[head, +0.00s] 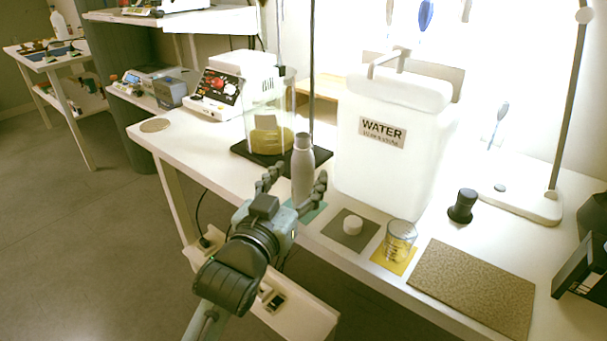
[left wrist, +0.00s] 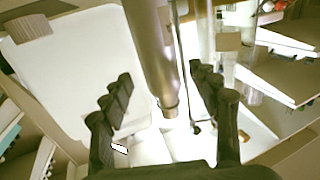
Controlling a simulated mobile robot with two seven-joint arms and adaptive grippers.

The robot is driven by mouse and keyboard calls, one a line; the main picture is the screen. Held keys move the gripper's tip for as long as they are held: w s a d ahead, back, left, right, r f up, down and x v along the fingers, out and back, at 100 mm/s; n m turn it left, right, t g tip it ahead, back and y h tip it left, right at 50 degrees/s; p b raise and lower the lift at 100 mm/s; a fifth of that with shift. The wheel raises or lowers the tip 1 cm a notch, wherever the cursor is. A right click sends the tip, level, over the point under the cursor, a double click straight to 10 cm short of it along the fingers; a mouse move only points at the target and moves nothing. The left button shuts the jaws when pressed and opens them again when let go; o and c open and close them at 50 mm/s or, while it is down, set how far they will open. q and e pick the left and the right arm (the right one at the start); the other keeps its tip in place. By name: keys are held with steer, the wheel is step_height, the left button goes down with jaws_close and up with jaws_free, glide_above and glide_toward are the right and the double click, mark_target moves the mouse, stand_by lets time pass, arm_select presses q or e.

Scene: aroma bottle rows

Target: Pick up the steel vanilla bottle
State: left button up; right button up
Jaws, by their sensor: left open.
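The steel bottle (head: 302,168) stands upright on a teal mat (head: 313,212) near the front edge of the white table. My left gripper (head: 295,184) is open, and its fingers reach toward the bottle from the front, one on each side. In the left wrist view the bottle (left wrist: 152,50) runs down between the two spread fingers of the gripper (left wrist: 162,92), with gaps visible on both sides. No label reading vanilla can be made out. My right gripper is not in view.
A white water container (head: 390,150) stands right behind the bottle. A glass vessel with yellow content (head: 268,135) is behind left.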

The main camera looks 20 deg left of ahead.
mark_target(299, 174)
arm_select(q)
steer(key=w, duration=0.2)
steer(key=shift+w+r, duration=0.1)
steer(key=shift+w, duration=0.5)
jaws_close()
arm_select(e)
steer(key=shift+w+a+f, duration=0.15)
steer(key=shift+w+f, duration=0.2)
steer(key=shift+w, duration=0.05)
arm_select(q)
steer(key=shift+r, duration=0.1)
